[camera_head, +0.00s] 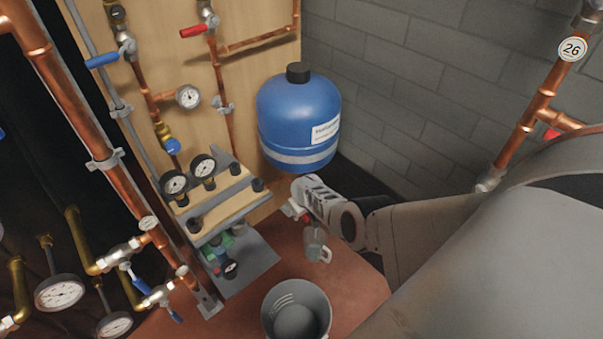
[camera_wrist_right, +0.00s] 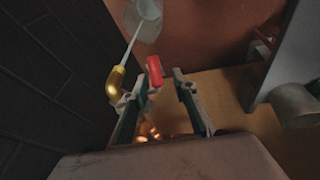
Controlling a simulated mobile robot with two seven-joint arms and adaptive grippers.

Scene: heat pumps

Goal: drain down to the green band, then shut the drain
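My right gripper (camera_head: 298,208) is low beside the wall board, under the blue tank (camera_head: 298,115). In the right wrist view its fingers (camera_wrist_right: 163,82) are apart, with the drain's red lever (camera_wrist_right: 155,71) between or just beyond the tips, nearer the left finger. I cannot tell whether they touch it. A thin pale stream runs from the brass spout (camera_wrist_right: 117,82) toward a clear jug (camera_wrist_right: 146,14). The jug (camera_head: 315,246) shows below the gripper in the head view. I cannot make out a green band or the jug's level. My left gripper is not in view.
Two small gauges (camera_head: 189,174) sit on a ledge left of the tank; their readings are too small to tell. A grey bucket (camera_head: 296,312) stands on the reddish floor. Copper pipes (camera_head: 75,95) and valves fill the left side. A block wall (camera_head: 410,70) is behind.

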